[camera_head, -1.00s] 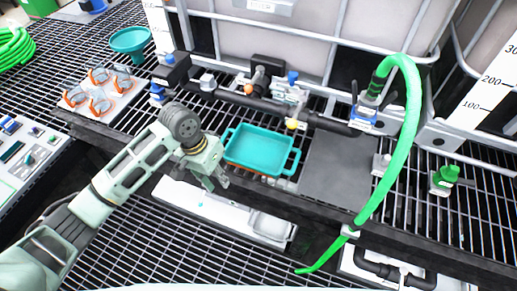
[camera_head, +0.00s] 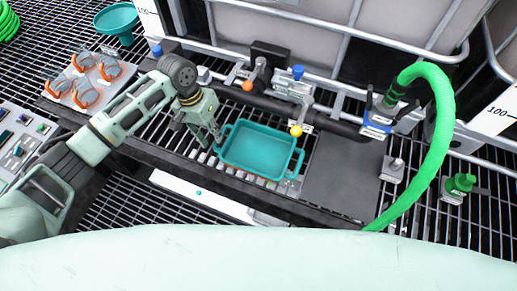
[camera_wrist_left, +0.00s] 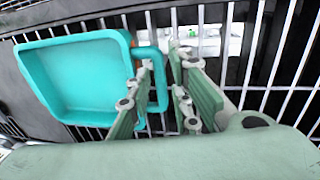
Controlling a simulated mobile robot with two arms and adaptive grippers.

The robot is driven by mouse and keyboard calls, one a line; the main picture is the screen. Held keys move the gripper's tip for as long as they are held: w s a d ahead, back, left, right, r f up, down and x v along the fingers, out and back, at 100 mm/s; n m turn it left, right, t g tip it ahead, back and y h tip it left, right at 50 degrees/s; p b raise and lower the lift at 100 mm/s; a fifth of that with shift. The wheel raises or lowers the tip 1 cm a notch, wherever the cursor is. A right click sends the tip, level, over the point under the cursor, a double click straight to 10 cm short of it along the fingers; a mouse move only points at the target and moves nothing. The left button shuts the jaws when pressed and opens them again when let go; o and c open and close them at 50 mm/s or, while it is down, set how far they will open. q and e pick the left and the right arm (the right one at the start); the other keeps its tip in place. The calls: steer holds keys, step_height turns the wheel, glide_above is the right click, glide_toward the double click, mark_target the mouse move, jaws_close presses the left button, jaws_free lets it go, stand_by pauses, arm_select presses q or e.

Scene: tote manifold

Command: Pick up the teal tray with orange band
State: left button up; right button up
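The teal tray (camera_head: 258,152) sits level on the dark grated bench, with a loop handle at its left and right ends. My left gripper (camera_head: 212,137) is at the tray's left handle. In the left wrist view the tray (camera_wrist_left: 80,75) fills the left side, and its handle (camera_wrist_left: 161,85) lies between the two separated fingers of my left gripper (camera_wrist_left: 163,68). The fingers are open, and I cannot tell whether either touches the handle. My right gripper is out of view.
A pipe manifold with valves (camera_head: 297,130) runs just behind the tray. A dark plate (camera_head: 340,172) lies to its right, beside a green hose (camera_head: 440,130). Goggles on a white board (camera_head: 85,82) and a teal funnel (camera_head: 117,20) stand left.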

arm_select(q)
steer(key=f, duration=0.2)
steer(key=shift+s+d+f, duration=0.1)
steer(key=shift+d+f, duration=0.35)
steer(key=shift+f, duration=0.5)
jaws_close()
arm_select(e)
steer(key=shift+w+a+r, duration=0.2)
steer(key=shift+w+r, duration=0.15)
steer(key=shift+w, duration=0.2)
arm_select(q)
steer(key=shift+r, duration=0.1)
